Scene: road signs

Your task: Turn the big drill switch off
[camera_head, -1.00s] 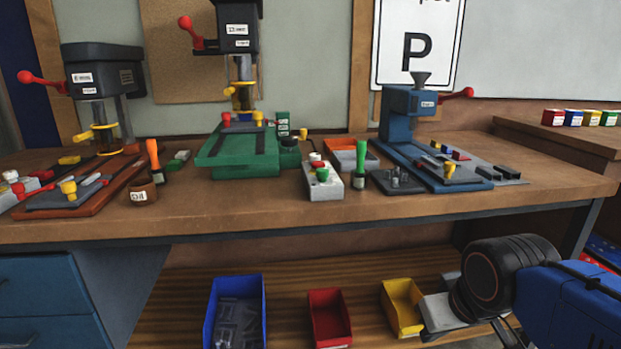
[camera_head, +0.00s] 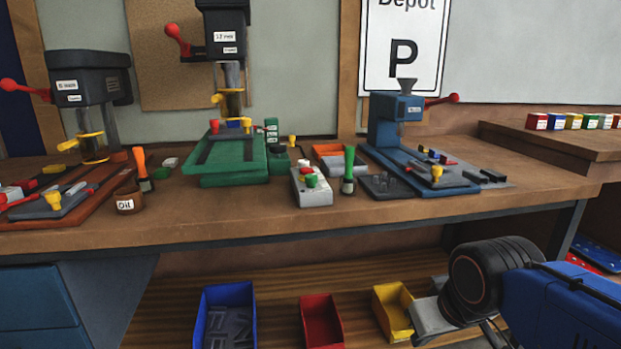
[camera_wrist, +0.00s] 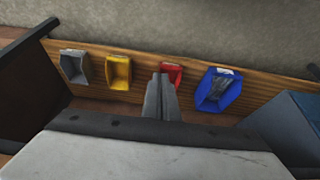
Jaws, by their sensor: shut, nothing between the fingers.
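The tallest drill (camera_head: 225,45), dark-headed with a red lever and a label that seems to read 12 mm, stands on a green base (camera_head: 233,165) at the bench's middle. My gripper (camera_wrist: 161,78) is shut and empty in the wrist view, pointing at the lower shelf. My arm shows at lower right in the head view, below bench height and apart from the switch box.
A green-handled brush (camera_head: 349,170) stands right of the switch box. A smaller blue drill (camera_head: 396,120) is farther right, another dark drill (camera_head: 88,80) at left. Blue (camera_head: 228,295), red (camera_head: 321,320) and yellow bins (camera_head: 392,300) are below.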

